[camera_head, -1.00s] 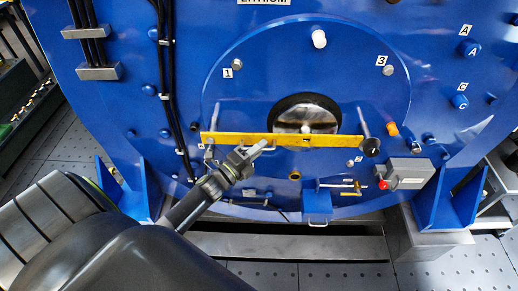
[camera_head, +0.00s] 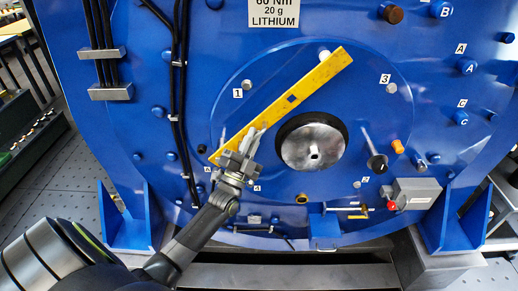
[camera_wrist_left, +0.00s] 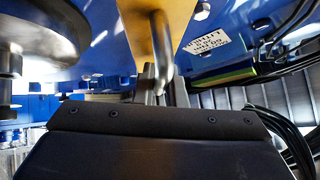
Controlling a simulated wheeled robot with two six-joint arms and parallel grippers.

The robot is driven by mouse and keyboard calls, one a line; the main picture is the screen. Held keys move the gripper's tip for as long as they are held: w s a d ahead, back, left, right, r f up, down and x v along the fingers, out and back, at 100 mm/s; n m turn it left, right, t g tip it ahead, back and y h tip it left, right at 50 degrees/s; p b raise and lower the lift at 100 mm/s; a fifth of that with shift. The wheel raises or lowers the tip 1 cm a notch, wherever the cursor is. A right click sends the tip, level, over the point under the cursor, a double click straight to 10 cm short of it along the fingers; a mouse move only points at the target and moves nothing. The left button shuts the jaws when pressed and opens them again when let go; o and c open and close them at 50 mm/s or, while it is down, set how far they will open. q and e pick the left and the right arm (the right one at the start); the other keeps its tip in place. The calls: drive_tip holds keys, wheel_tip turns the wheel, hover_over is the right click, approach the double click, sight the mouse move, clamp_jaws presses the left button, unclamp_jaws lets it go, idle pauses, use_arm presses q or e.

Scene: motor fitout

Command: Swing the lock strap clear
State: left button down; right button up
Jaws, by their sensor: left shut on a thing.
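The yellow lock strap (camera_head: 300,95) slants across the blue round cover in the head view, from its lower left end up to the upper right. The silver hub with its dark ring (camera_head: 312,146) is uncovered below it. My left gripper (camera_head: 248,148) is at the strap's lower part, shut on its metal handle. In the left wrist view the strap (camera_wrist_left: 176,22) rises at the top centre, with the grey bent handle (camera_wrist_left: 157,50) in front of it. The left fingertips are mostly hidden there. My right gripper is not in view.
A black-knobbed pin (camera_head: 377,163) and an orange plug (camera_head: 397,147) stick out right of the hub. A grey box with a red button (camera_head: 415,194) sits at lower right. Black cables (camera_head: 178,100) run down the left.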

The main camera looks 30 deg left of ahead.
use_arm(q)
drive_tip(key=s+a+r+n+g+y+p, duration=0.2)
drive_tip(key=s+a+n+g+y, duration=0.1)
drive_tip(key=n+y, duration=0.7)
drive_tip(key=s+a+r+n+g+y+p, duration=0.2)
drive_tip(key=a+n+g+y, duration=0.4)
drive_tip(key=n, duration=0.8)
drive_tip(key=shift+s+a+n+y+p, duration=0.4)
drive_tip(key=shift+s+a+y+p, duration=0.55)
drive_tip(key=shift+y, duration=1.05)
drive_tip(key=shift+s+a+g, duration=0.1)
drive_tip(key=shift+a+g, duration=0.2)
drive_tip(key=c, duration=1.8)
unclamp_jaws()
drive_tip(key=shift+o, duration=0.2)
drive_tip(key=shift+a, duration=0.1)
drive_tip(key=shift+s+f+b, duration=0.1)
drive_tip(key=shift+f+b, duration=0.05)
drive_tip(key=shift+b, duration=0.15)
